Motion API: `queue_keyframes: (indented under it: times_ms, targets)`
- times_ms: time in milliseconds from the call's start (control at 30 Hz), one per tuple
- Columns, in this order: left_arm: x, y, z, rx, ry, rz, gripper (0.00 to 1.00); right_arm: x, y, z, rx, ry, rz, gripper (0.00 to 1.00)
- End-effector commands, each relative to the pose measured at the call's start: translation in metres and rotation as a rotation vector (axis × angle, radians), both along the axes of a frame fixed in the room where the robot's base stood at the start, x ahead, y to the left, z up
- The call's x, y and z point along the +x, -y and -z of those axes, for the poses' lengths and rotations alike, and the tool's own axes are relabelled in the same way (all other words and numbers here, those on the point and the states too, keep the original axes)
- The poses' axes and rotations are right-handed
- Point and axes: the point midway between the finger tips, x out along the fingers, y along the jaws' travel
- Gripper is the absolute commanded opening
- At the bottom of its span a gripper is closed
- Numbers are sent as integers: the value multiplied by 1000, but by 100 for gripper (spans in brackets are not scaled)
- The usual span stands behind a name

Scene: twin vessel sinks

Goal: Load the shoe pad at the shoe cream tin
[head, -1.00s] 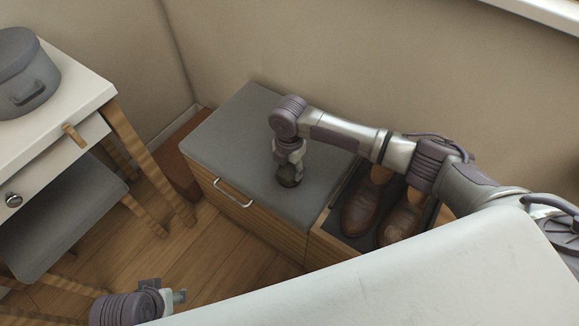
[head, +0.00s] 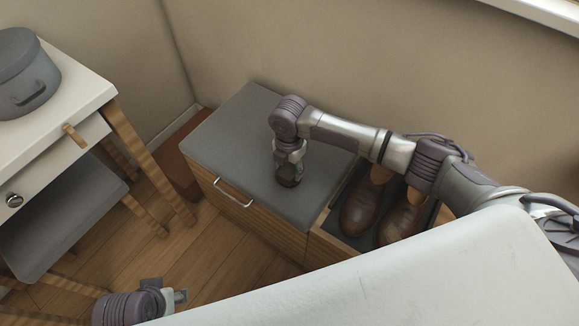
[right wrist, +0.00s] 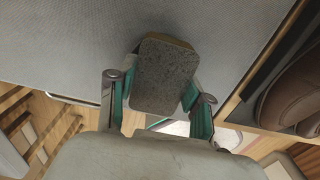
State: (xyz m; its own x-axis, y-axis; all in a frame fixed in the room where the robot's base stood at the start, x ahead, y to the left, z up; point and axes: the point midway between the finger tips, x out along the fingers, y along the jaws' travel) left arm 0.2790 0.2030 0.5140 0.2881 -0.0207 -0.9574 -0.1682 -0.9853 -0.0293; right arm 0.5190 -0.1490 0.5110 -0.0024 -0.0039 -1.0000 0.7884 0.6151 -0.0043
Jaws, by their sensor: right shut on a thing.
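My right gripper (head: 289,172) is over the grey top of the low wooden cabinet (head: 235,140). In the right wrist view it (right wrist: 160,88) is shut on the shoe pad (right wrist: 163,76), a rounded block with a dark grey speckled face and a brownish edge. In the head view the pad (head: 289,181) shows as a small dark shape below the fingers. I cannot tell whether it touches anything under it. I cannot make out the shoe cream tin in either view. My left gripper (head: 180,296) is low at the bottom left; its jaw opening is unclear.
Brown leather shoes (head: 362,208) stand in an open compartment right of the cabinet top. A drawer handle (head: 232,193) is on the cabinet front. A white table (head: 70,85) with a grey pot (head: 27,80) and a grey-seated stool (head: 65,215) stand left. The grey top is mostly clear.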

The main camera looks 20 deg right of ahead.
Motion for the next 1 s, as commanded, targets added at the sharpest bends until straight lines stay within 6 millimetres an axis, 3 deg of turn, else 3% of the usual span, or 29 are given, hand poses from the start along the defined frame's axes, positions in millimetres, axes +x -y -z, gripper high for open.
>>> queue_keyframes:
  times_ms: [1000]
  targets:
    - [0,-1,7,3,-7,1,48,-2,1,2,-2,-4,0,22]
